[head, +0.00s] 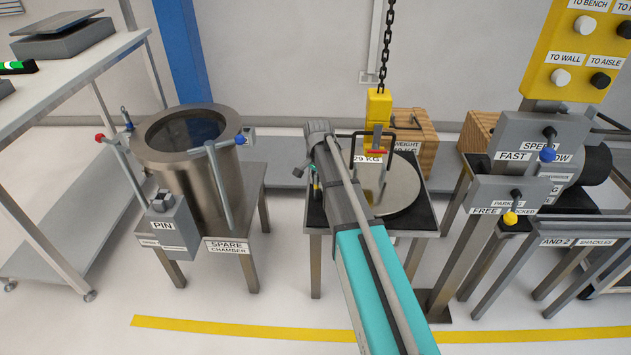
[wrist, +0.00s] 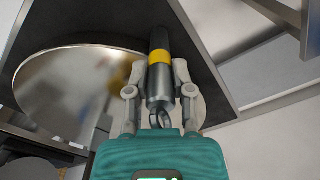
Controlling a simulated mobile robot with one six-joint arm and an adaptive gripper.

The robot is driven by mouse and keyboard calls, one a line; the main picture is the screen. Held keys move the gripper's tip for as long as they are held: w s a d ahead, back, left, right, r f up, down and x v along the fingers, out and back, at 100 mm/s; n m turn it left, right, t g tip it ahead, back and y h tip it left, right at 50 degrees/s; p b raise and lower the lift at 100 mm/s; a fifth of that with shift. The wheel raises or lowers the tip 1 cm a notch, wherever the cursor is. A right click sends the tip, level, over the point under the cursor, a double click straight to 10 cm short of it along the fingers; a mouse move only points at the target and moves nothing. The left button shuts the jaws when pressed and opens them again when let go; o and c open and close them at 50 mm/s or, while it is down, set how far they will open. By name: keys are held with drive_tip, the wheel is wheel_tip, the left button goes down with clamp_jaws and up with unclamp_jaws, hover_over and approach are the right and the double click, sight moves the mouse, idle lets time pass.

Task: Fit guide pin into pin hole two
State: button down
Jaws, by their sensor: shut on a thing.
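My gripper (wrist: 160,72) is shut on the guide pin (wrist: 160,88), a metal cylinder with a dark far end, a yellow band and a ring at its near end. The pin lies between the two fingers. In the head view my arm reaches to the left front side of the stand with the round lid, and it mostly hides the gripper and the pin. Pin hole two cannot be made out in either view. A similar small ringed pin (head: 125,114) stands at the far left side of the spare chamber.
The shiny round lid (head: 392,190) lies on a black-topped stand, beneath a yellow hoist block (head: 378,105) on a chain. The open steel spare chamber (head: 200,165) stands left, with a grey box labelled PIN (head: 166,228) in front. Control posts (head: 515,195) stand right.

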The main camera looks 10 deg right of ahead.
drive_tip(key=shift+c, duration=2.4)
unclamp_jaws()
drive_tip(key=shift+r, duration=0.15)
wheel_tip(320, 180, up, 12)
drive_tip(key=p, duration=1.2)
drive_tip(key=shift+s, duration=0.1)
drive_tip(key=s+a+n, duration=0.3)
drive_tip(key=s+n, duration=0.7)
drive_tip(key=s, duration=1.3)
drive_tip(key=shift+s, duration=0.35)
